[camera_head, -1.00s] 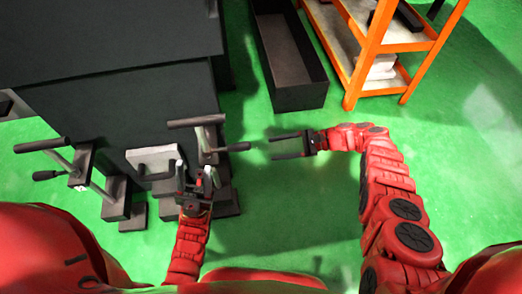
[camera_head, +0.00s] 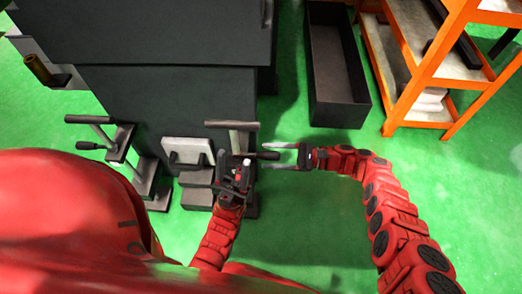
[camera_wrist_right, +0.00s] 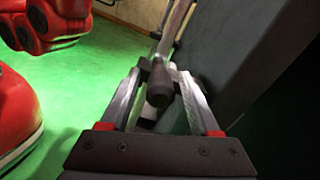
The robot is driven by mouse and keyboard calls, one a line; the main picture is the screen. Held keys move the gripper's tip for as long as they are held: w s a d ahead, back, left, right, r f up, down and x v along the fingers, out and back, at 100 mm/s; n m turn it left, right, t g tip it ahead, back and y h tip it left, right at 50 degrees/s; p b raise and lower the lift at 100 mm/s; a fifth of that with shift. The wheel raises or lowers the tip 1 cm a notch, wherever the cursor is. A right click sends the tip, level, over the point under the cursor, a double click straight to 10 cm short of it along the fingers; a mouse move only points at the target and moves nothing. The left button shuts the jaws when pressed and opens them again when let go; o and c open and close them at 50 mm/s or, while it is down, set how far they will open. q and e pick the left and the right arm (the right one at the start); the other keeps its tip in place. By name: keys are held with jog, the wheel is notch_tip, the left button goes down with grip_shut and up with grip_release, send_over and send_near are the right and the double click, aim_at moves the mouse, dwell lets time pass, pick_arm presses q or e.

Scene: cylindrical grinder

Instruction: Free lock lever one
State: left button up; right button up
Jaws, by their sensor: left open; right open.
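A lock lever with a dark knob (camera_head: 268,155) stands on the right front of the dark machine, below a horizontal bar handle (camera_head: 232,125). My right gripper (camera_head: 279,156) is open with its fingers on either side of the knob end; in the right wrist view the dark knob (camera_wrist_right: 159,88) sits between the two fingers. I cannot tell if they touch it. My left gripper (camera_head: 236,166) is open close to the lever's base and overlaps it in the picture. A second similar lever (camera_head: 90,145) is at the machine's left. No mark shows which is lever one.
The dark machine body (camera_head: 170,100) fills the upper left. A grey plate with a handle (camera_head: 188,151) sits between the levers. A long black bin (camera_head: 338,100) and an orange shelf (camera_head: 455,60) stand at the back right.

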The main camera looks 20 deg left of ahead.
aim_at(261, 155)
jog(key=shift+x, duration=1.65)
grip_shut()
